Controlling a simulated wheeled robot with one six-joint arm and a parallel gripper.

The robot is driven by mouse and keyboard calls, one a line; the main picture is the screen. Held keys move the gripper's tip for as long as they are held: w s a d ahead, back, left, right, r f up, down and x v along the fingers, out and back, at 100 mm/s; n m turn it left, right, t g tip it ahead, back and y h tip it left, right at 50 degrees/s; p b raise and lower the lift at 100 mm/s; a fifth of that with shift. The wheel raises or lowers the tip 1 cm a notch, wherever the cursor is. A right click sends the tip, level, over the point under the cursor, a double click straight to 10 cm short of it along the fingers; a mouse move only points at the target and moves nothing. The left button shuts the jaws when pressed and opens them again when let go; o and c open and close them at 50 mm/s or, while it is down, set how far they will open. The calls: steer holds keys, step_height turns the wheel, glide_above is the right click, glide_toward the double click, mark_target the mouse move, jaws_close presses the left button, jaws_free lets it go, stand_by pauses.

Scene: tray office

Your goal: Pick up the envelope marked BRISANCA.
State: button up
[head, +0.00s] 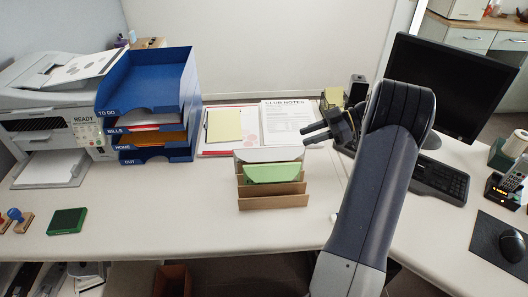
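A brown letter holder (273,202) stands on the desk in the middle of the head view. A green envelope (271,173) is upright in one of its slots. A white envelope (262,156) stands behind it, in a slot nearer the wall. No writing can be read on either, so I cannot tell which is marked BRISANCA. My gripper (306,135) is above and to the right of the holder's back, pointing left. Its two dark fingers are apart with nothing between them, and it touches neither envelope.
A blue tray stack (150,105) with labelled levels stands left, next to a printer (45,100). Papers (288,124) lie behind the holder. A monitor (447,85) and keyboard (440,180) are right. The desk in front of the holder is clear.

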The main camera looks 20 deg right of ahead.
steer(key=a+f, duration=0.1)
steer(key=a, duration=0.3)
glide_above(269, 160)
steer(key=d, duration=0.2)
steer(key=f, duration=0.3)
steer(key=shift+s+d+p, duration=0.15)
steer(key=shift+d+p, duration=0.05)
steer(key=shift+p, duration=0.2)
jaws_close()
